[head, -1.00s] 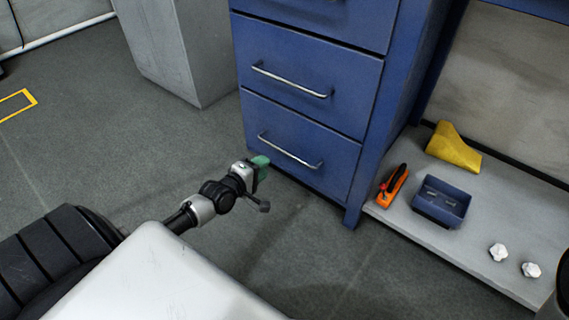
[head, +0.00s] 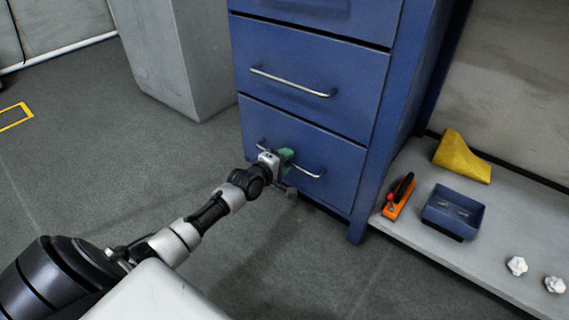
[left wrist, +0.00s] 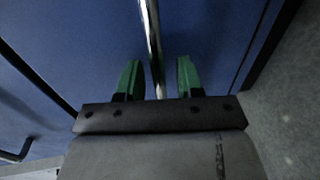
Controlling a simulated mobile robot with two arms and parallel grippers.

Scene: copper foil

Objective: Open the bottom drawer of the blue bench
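The blue bench (head: 386,130) has a stack of drawers with silver bar handles. Its bottom drawer (head: 335,155) is shut, and the drawer's handle (head: 313,173) is partly hidden by my gripper in the head view. My left gripper (head: 287,157) is at the middle of that handle. In the left wrist view, the green fingers of my left gripper (left wrist: 158,78) are apart, with the handle bar (left wrist: 153,45) running between them and a gap on each side. My right gripper is not in view.
A grey cabinet (head: 175,60) stands left of the bench. On the low shelf (head: 415,232) to the right are a yellow wedge (head: 462,158), an orange-and-black tool (head: 398,198), a blue bin (head: 453,212) and two white knobs (head: 517,265). The floor before the drawers is clear.

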